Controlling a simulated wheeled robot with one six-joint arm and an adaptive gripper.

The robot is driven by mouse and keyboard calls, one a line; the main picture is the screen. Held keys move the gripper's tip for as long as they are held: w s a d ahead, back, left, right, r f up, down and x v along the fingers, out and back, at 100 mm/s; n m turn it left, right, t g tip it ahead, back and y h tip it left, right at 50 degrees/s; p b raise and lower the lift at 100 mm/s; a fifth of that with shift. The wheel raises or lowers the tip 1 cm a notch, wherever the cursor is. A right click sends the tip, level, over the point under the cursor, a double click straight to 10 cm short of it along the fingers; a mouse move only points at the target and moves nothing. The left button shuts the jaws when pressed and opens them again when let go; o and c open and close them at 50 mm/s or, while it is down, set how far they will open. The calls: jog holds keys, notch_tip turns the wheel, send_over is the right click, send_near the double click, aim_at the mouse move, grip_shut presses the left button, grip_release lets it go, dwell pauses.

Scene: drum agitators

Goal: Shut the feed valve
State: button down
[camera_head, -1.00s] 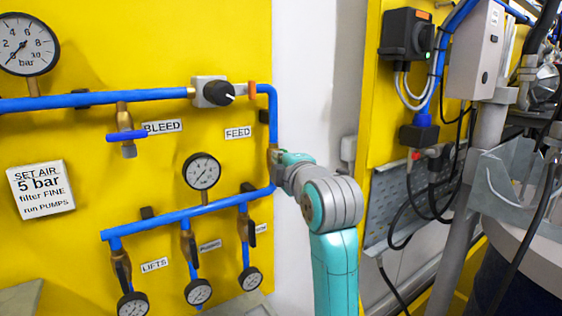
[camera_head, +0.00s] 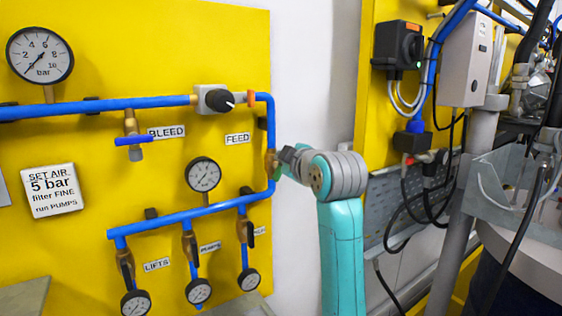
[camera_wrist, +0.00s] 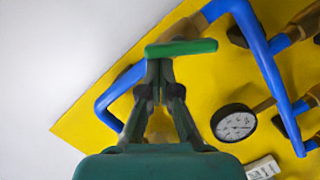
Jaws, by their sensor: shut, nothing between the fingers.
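The feed valve is on the vertical blue pipe (camera_head: 271,120) below the FEED label (camera_head: 238,138). In the wrist view its green lever (camera_wrist: 190,47) lies across the picture, at a slant to the blue feed pipe (camera_wrist: 122,86) behind it. My gripper (camera_wrist: 160,66) is shut and empty, its fingertips right at the lever near its left part. I cannot tell whether they touch it. In the head view my gripper (camera_head: 280,163) is at the brass valve body (camera_head: 271,158), which it partly hides; the lever is not clear there.
The yellow panel (camera_head: 90,175) carries the black regulator knob (camera_head: 219,100), the blue bleed lever (camera_head: 130,141) and a middle gauge (camera_head: 203,174). Lower branch valves and gauges sit below. A white wall gap (camera_head: 310,80) lies to the right, then hanging cables (camera_head: 425,205).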

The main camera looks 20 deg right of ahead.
jog(key=d+m, duration=0.1)
jog(key=m, duration=0.1)
jog(key=m+g+y, duration=0.1)
jog(key=m, duration=0.2)
jog(key=w+d+m+y, duration=0.1)
jog(key=m, duration=0.1)
jog(key=shift+d+f, duration=0.35)
jog(key=shift+d, duration=0.1)
dwell(0.6)
